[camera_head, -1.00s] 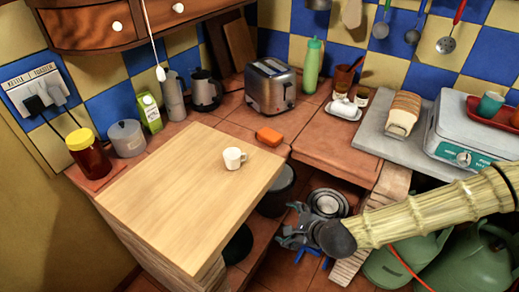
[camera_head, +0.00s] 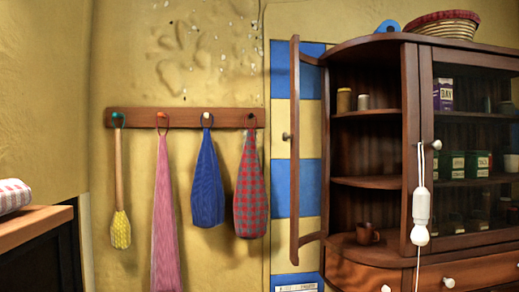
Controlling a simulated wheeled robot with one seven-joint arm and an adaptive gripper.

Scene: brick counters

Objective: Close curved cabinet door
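The curved cabinet door (camera_head: 294,165) is a narrow brown wooden frame standing wide open at the left side of the wooden cabinet (camera_head: 411,120). A small round knob (camera_head: 286,137) sits about midway up the door. The open section shows curved shelves (camera_head: 367,182) inside, with small jars on the upper shelf and a brown cup (camera_head: 367,233) at the bottom. My gripper is not in the current view.
A white pull cord handle (camera_head: 420,208) hangs in front of the cabinet's right glass door. A peg rack (camera_head: 185,118) with hanging cloths is on the left wall. A basket (camera_head: 442,24) sits on top of the cabinet. A counter corner (camera_head: 36,228) is at the far left.

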